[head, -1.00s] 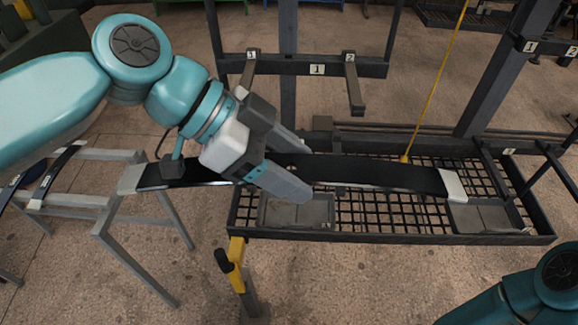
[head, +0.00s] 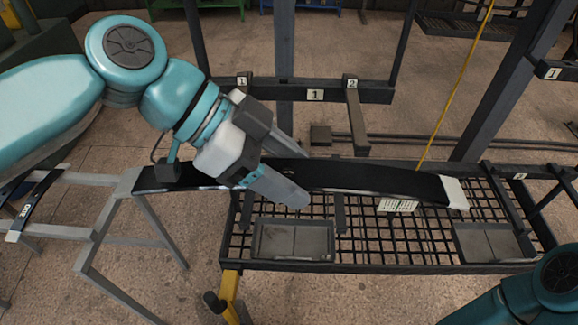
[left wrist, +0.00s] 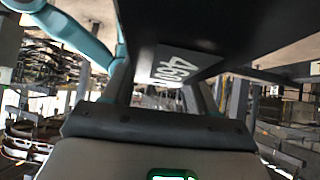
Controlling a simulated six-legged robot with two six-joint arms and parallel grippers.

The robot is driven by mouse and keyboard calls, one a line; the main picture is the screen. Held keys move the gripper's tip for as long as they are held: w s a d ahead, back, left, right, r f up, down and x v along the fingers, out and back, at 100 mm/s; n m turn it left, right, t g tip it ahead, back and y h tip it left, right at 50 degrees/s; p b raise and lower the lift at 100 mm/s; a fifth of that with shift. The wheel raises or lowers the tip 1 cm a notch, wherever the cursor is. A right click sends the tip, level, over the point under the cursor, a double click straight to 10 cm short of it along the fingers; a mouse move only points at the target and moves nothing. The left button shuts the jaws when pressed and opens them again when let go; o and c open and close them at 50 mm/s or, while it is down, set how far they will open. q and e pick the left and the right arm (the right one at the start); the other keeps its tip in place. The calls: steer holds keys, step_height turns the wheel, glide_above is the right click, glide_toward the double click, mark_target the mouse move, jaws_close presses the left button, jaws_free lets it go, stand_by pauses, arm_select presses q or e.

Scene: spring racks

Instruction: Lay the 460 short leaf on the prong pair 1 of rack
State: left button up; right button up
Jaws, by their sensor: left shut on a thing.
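My left gripper (head: 290,176) is shut around the middle part of a long black leaf (head: 385,181) with whitish ends. The leaf lies nearly level across the picture, its right end over the mesh shelf. In the left wrist view the underside of the leaf (left wrist: 225,25) carries a label reading 460. Behind the gripper, the rack's dark crossbar (head: 375,95) bears a middle sign 1 and small tags 1 and 2. A prong (head: 356,125) under tag 2 points towards me; the one under tag 1 is mostly hidden by the gripper. The leaf shows below and in front of these prongs. My right gripper is out of view.
A black mesh shelf (head: 385,245) with grey trays (head: 293,240) lies below the leaf. A grey stand (head: 90,237) with another dark leaf (head: 38,200) is at left. A dark upright (head: 505,80) and a yellow cord (head: 455,85) stand at right.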

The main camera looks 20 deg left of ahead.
arm_select(q)
steer(key=shift+w+d+r, duration=0.15)
steer(key=shift+w+d, duration=0.1)
steer(key=shift+s+a, duration=0.1)
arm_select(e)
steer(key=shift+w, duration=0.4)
arm_select(q)
steer(key=shift+a, duration=0.1)
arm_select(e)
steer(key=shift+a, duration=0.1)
